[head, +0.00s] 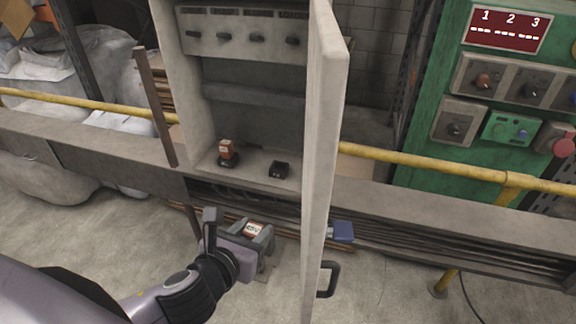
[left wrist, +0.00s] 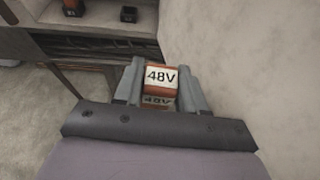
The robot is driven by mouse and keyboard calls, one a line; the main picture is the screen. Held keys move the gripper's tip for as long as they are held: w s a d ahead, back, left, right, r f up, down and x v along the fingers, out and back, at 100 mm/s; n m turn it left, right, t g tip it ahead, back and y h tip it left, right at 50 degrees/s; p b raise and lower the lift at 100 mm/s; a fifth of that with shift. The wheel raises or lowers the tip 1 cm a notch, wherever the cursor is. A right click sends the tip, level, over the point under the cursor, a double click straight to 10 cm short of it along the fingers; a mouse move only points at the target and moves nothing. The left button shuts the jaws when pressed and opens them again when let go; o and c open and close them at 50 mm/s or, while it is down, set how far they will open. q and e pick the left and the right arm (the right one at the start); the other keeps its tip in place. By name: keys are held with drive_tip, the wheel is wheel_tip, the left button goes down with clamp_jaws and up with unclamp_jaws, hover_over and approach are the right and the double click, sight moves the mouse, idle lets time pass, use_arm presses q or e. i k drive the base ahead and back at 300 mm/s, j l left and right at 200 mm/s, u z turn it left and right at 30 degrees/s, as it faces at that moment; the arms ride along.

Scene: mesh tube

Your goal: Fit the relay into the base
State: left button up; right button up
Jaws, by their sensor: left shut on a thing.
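My left gripper (head: 252,236) is shut on an orange-brown relay (head: 253,229) with a white label, held in front of and below the cabinet shelf. In the left wrist view the relay (left wrist: 160,78) sits between the two fingers (left wrist: 160,88) and its label reads 48V. A black base (head: 279,170) with nothing on it stands on the cabinet floor; it also shows in the left wrist view (left wrist: 129,14). To its left, another orange-brown relay (head: 226,149) sits on a second black base (head: 228,163). My right gripper is not in view.
The cabinet's open door (head: 322,150) stands just right of my left gripper, with a black handle (head: 328,279). A blue block (head: 343,232) shows beside it. A row of knobs (head: 243,38) is above the shelf. A yellow rail (head: 420,168) runs across.

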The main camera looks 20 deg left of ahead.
sight(279, 172)
drive_tip(key=i+j+z, duration=0.3)
drive_tip(key=j, duration=0.15)
drive_tip(key=j+z, duration=0.3)
drive_tip(key=j, duration=0.2)
drive_tip(key=i+j+z, duration=0.1)
drive_tip(key=j+z, duration=0.2)
drive_tip(key=j, duration=0.25)
